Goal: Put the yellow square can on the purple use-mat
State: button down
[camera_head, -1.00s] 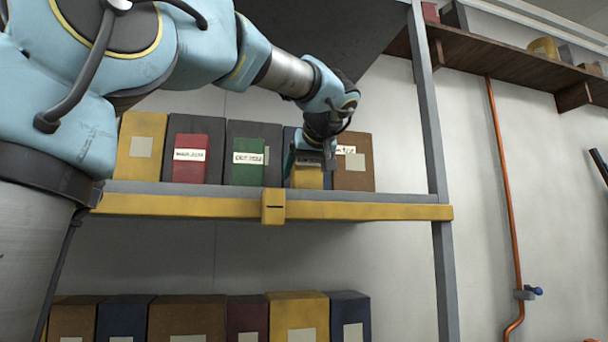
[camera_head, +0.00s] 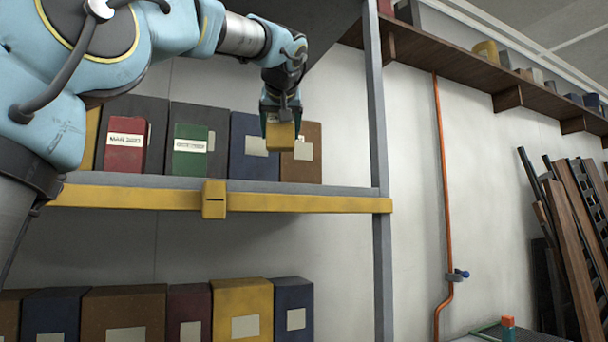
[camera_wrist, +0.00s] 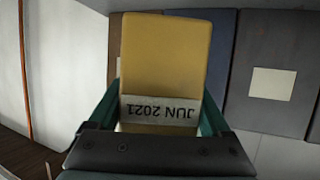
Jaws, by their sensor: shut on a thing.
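The yellow square can (camera_head: 281,136) is held in my gripper (camera_head: 281,112) in the head view, raised above the shelf board and in front of the blue and brown boxes. In the wrist view the can (camera_wrist: 165,60) fills the middle, with a label reading "JUN 2021" upside down. My gripper (camera_wrist: 160,125) is shut on it, with a teal finger at each side. I do not see a purple mat in any view.
A red can (camera_head: 125,145) and a green can (camera_head: 190,152) stand on the yellow-edged shelf (camera_head: 300,204), in front of larger boxes. A grey post (camera_head: 378,130) stands right of the shelf. An orange pipe (camera_head: 441,190) runs down the wall. Boards lean at far right.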

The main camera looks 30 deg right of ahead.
jog(key=s+d+r+m+g+h+p, duration=0.25)
jog(key=d+m+h, duration=0.2)
jog(key=d, duration=0.55)
jog(key=shift+m+g, duration=0.25)
jog(key=shift+g, duration=0.3)
jog(key=shift+w+f, duration=0.15)
jog(key=shift+f, duration=5.25)
jog(key=shift+f+b, duration=0.1)
jog(key=shift+b, duration=0.2)
grip_release()
jog(key=shift+f, duration=0.1)
jog(key=shift+r, duration=0.2)
jog(key=b+v, duration=0.4)
jog(key=v, duration=0.8)
